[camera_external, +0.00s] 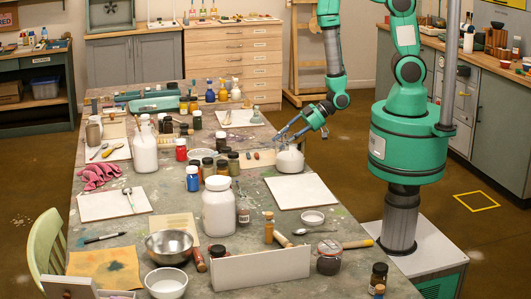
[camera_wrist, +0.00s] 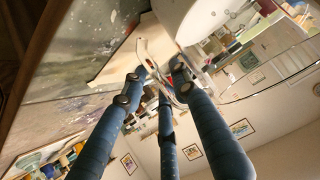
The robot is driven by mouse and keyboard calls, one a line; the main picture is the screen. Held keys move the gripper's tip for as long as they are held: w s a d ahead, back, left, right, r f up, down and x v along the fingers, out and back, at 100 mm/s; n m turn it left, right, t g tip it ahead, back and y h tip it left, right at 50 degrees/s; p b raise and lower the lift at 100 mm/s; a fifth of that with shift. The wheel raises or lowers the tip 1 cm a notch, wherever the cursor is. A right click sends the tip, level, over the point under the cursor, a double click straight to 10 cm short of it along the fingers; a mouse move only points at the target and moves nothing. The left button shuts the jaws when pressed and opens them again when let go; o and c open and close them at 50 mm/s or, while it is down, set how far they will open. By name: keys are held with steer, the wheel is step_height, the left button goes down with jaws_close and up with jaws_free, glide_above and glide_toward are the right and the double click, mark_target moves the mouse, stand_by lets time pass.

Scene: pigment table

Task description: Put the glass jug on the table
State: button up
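The glass jug (camera_external: 290,160), pale and rounded, is at the right edge of the table (camera_external: 255,190), just behind a white board. I cannot tell whether its base touches the tabletop. My gripper (camera_external: 291,132) is directly above and against its top, coming from the upper right. In the wrist view, the fingertips of my gripper (camera_wrist: 158,72) are beside a clear curved glass part and a white rounded body, which look like the jug (camera_wrist: 190,18). The fingertips are apart, with glass near or between them. The exact contact is unclear.
Several dark jars (camera_external: 222,166) and a large white jar (camera_external: 218,208) stand to the left. The floor is right of the table edge.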

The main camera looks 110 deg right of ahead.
steer(key=shift+c, duration=0.2)
stand_by(0.4)
jaws_close()
steer(key=shift+w, duration=0.1)
